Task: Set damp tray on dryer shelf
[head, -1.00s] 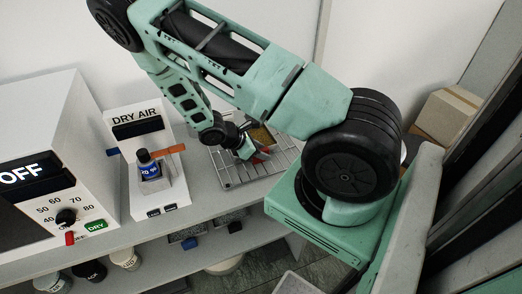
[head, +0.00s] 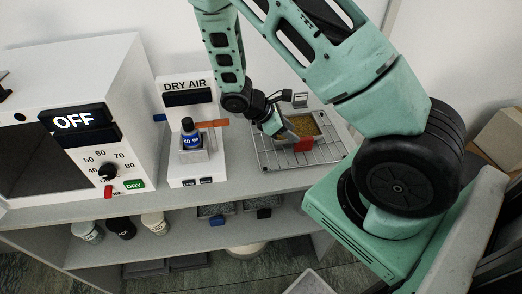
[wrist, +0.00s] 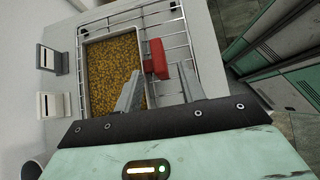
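The damp tray (wrist: 112,62) is a shallow metal tray filled with yellow-brown grains, lying on a wire rack (wrist: 180,30). A red handle (wrist: 156,58) sticks out from its right side in the wrist view. The tray also shows in the head view (head: 312,126), partly hidden by my gripper. My gripper (wrist: 160,88) is open and empty, its fingertips apart just short of the red handle. The dryer (head: 105,85) is the large white box at left in the head view, with a display reading OFF and a dark front. Its shelf is not clear to see.
A white DRY AIR unit (head: 187,95) with a blue-labelled bottle (head: 190,133) and an orange lever (head: 212,123) stands between dryer and rack. Small display stands (wrist: 50,60) sit beside the tray. Several jars (head: 120,227) and dark trays fill the lower shelf.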

